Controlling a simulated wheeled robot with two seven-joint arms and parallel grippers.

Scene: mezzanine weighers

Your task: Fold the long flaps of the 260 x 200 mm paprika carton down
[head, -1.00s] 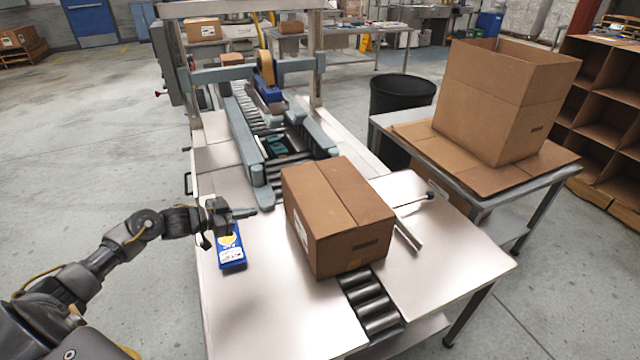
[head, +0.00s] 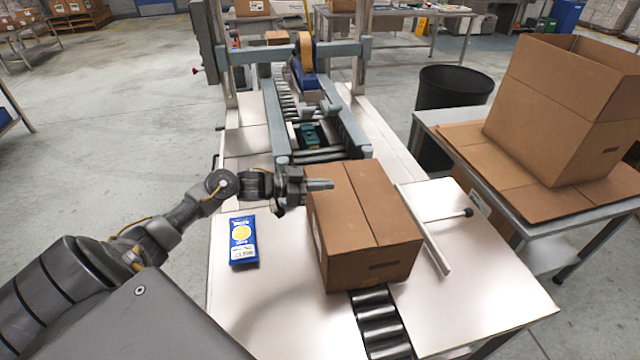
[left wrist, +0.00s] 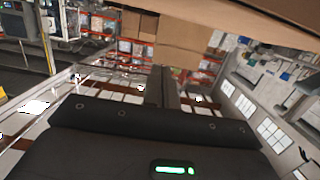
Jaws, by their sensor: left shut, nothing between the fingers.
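The brown paprika carton (head: 345,215) stands upright on the rollers between the two metal table tops. Its two long top flaps (head: 385,200) lie about flat and meet at a seam along the middle. My left gripper (head: 328,184) is shut and empty, with its fingertips at the carton's left top edge, overlapping the left flap in the head view. Whether they touch it I cannot tell. In the left wrist view the shut fingers (left wrist: 165,88) point ahead, and a brown cardboard surface (left wrist: 230,14) fills the upper edge. My right gripper is not in view.
A blue packet (head: 243,240) lies on the table left of the carton. A taping machine (head: 305,75) stands behind it over the rollers. A metal bar (head: 424,228) lies to its right. A large open carton (head: 560,110) stands on the right side table.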

